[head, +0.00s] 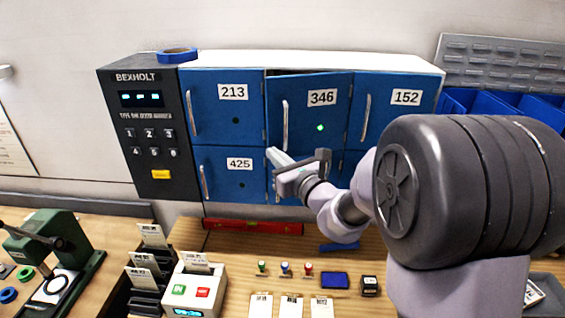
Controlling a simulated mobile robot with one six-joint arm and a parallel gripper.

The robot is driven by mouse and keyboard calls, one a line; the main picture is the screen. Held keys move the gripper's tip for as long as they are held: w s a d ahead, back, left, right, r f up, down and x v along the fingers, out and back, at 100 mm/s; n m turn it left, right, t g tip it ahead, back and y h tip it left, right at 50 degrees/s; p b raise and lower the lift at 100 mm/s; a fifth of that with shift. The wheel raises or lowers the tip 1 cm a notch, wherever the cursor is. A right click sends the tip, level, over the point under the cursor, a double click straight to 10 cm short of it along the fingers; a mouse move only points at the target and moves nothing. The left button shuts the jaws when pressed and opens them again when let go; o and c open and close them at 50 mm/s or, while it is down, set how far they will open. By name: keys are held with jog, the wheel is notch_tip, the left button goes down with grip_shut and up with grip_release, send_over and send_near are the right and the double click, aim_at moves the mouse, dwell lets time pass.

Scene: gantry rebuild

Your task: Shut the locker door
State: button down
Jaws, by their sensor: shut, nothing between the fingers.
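The blue locker door 346 (335,117) is in the upper row of the locker bank (300,62), in the middle. It stands slightly ajar, with a dark gap along its top edge, and a small green light shows on its face. Its upright handle (285,122) is near its left edge. My gripper (274,156) is shut and empty, with its fingertips at the door's lower left, just below the handle. I cannot tell whether they touch the door. My gripper and arm hide part of the lower lockers.
Doors 213 (215,110), 152 (400,108) and 425 (228,178) look shut. A dark keypad panel (148,140) stands left of them. A blue tape roll (177,55) lies on top. Below, the bench holds a red level (253,226), stamps and a white machine (196,287).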

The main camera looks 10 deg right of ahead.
aim_at(270, 144)
jog(key=shift+d+x, duration=0.2)
jog(key=shift+x, duration=0.7)
jog(key=shift+d+x, duration=0.2)
jog(key=shift+x, duration=0.65)
jog(key=shift+d+x, duration=0.15)
jog(key=shift+x, duration=0.75)
jog(key=shift+w+r, duration=0.1)
jog(key=shift+w, duration=0.15)
